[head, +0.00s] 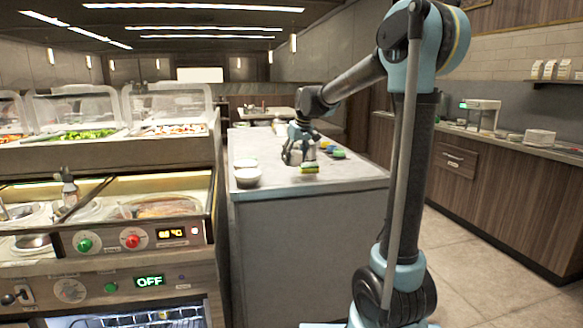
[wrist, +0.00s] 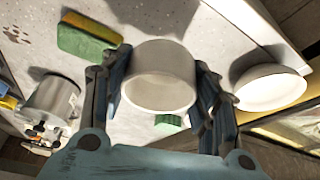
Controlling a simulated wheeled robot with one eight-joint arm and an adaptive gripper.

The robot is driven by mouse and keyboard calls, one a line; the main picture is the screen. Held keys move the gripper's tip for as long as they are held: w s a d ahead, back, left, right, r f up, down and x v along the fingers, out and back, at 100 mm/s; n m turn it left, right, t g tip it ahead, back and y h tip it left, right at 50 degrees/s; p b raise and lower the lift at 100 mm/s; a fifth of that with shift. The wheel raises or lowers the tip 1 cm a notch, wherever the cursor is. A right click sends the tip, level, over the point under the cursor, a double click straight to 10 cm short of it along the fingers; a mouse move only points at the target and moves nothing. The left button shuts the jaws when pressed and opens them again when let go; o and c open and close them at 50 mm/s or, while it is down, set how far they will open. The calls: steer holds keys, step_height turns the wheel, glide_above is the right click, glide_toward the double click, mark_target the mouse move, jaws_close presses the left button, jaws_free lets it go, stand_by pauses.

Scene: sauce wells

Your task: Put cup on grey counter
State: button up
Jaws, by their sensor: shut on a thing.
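A white cup (wrist: 160,92) sits between the fingers of my gripper (wrist: 160,70) in the wrist view, its open mouth facing the camera. The fingers are shut on its sides. In the head view my gripper (head: 300,152) is over the grey counter (head: 300,205), near the yellow and green sponge. The cup is mostly hidden by the gripper there, and I cannot tell whether its base touches the counter. The speckled counter top (wrist: 215,45) fills the background of the wrist view.
The sponge (head: 309,169) lies near the gripper. Coloured items (head: 335,152) are to its right. A metal pot (wrist: 57,100) shows in the wrist view. The counter's front right is clear.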

steer(key=shift+a+f, duration=0.2)
steer(key=shift+f, duration=0.5)
steer(key=shift+s+f, duration=0.1)
steer(key=shift+f, duration=2)
steer(key=o, duration=1.1)
steer(key=shift+r, duration=0.1)
steer(key=v, duration=1.2)
steer(key=s+d+f+m, duration=0.1)
steer(key=s+d+f, duration=0.2)
steer(key=s+d, duration=0.25)
steer(key=s+d+f+m+h, duration=0.1)
steer(key=s+d+f, duration=0.25)
steer(key=s, duration=0.35)
steer(key=s+d+f+m, duration=0.1)
steer(key=s+d+f, duration=0.2)
steer(key=s+d, duration=0.3)
steer(key=s+d+f+m, duration=0.1)
steer(key=s+d+f, duration=0.1)
steer(key=s+f, duration=0.3)
steer(key=s+d+f+m+g+h, duration=0.1)
steer(key=s+d+f, duration=0.1)
steer(key=s+f, duration=0.3)
steer(key=s+d+f+m, duration=0.1)
steer(key=s+d+f, duration=0.1)
steer(key=s+f, duration=0.4)
steer(key=shift+s+d+m, duration=0.15)
steer(key=shift+s+m, duration=0.15)
steer(key=shift+s, duration=0.85)
